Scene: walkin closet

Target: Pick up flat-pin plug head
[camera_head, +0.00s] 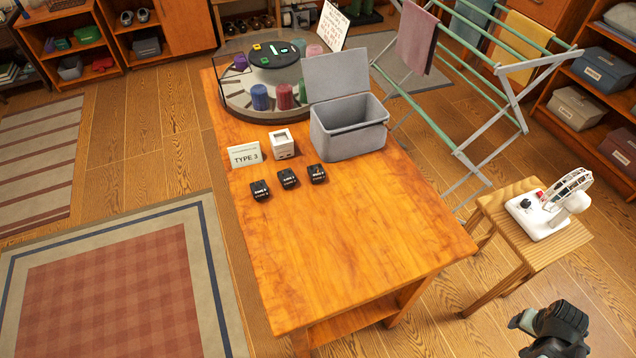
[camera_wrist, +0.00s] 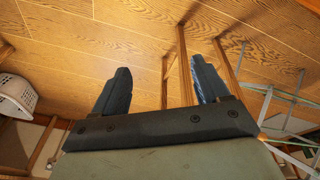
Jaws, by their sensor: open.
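Three small black plug heads stand in a row on the wooden table: a left one (camera_head: 260,190), a middle one (camera_head: 288,178) and a right one (camera_head: 317,173). Each has pale lettering on it, too small to read surely. Their pins cannot be made out, so I cannot tell which is the flat-pin one. My gripper (camera_wrist: 162,88) is open and empty in the wrist view, with bare floor and wooden legs beyond its fingers. In the head view, a dark part of my arm shows at the bottom right, away from the table and the plug heads.
Behind the plug heads are a "TYPE 3" card (camera_head: 245,155), a white cube-shaped device (camera_head: 283,146) and a grey open-lidded bin (camera_head: 345,140). A round tray (camera_head: 234,98) holds coloured cylinders. A stool (camera_head: 545,248) bears a white fan. The table's front half (camera_head: 370,240) is clear.

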